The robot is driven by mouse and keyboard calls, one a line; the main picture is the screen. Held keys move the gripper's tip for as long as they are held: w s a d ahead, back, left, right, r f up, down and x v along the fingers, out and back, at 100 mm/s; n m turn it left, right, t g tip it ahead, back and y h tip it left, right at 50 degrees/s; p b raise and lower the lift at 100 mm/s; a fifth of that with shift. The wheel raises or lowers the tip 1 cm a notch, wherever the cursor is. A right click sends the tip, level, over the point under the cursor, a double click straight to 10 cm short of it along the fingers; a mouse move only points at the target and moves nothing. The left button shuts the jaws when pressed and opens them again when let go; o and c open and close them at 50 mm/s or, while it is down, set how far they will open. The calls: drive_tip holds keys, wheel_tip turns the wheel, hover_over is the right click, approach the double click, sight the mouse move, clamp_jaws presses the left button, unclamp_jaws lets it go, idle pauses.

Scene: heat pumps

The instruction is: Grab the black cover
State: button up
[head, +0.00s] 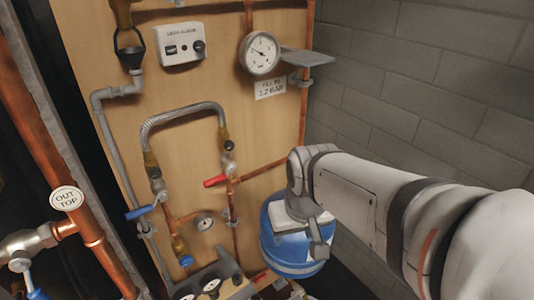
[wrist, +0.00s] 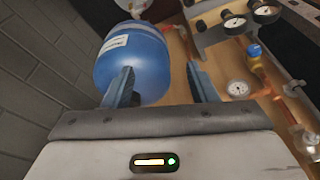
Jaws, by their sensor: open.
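I cannot pick out a black cover with certainty in either view. A dark manifold with several gauges stands at the bottom of the head view (head: 222,270) and at the top right of the wrist view (wrist: 208,38). My gripper (wrist: 161,88) is open, with two dark fingers spread apart and nothing between them. In the head view my gripper (head: 318,240) hangs in front of the blue vessel (head: 278,252). The same vessel (wrist: 132,62) lies beyond the left finger in the wrist view. Part of the vessel is hidden behind my gripper.
A wooden panel (head: 190,85) carries copper pipes, a braided hose (head: 180,112), a red lever (head: 215,181), a blue lever (head: 139,212) and a round gauge (head: 261,53). A grey shelf (head: 308,62) juts out at right. A block wall (head: 410,100) stands behind my arm.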

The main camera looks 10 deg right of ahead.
drive_tip(key=shift+o, duration=0.8)
drive_tip(key=w, duration=0.3)
drive_tip(key=shift+a+f, duration=0.1)
drive_tip(key=o, duration=0.3)
drive_tip(key=w+d+f, duration=0.1)
drive_tip(key=w+d, duration=0.2)
drive_tip(key=w, duration=0.4)
drive_tip(key=shift+f+t, duration=0.15)
drive_tip(key=shift+t, duration=0.25)
drive_tip(key=shift+o, duration=0.8)
drive_tip(key=w+d+f+t, duration=0.1)
drive_tip(key=w+d+f, duration=0.3)
drive_tip(key=w+d, duration=0.3)
drive_tip(key=w, duration=0.2)
drive_tip(key=shift+w+d+p, duration=0.2)
drive_tip(key=shift+w+p, duration=0.1)
drive_tip(key=shift+x, duration=4.05)
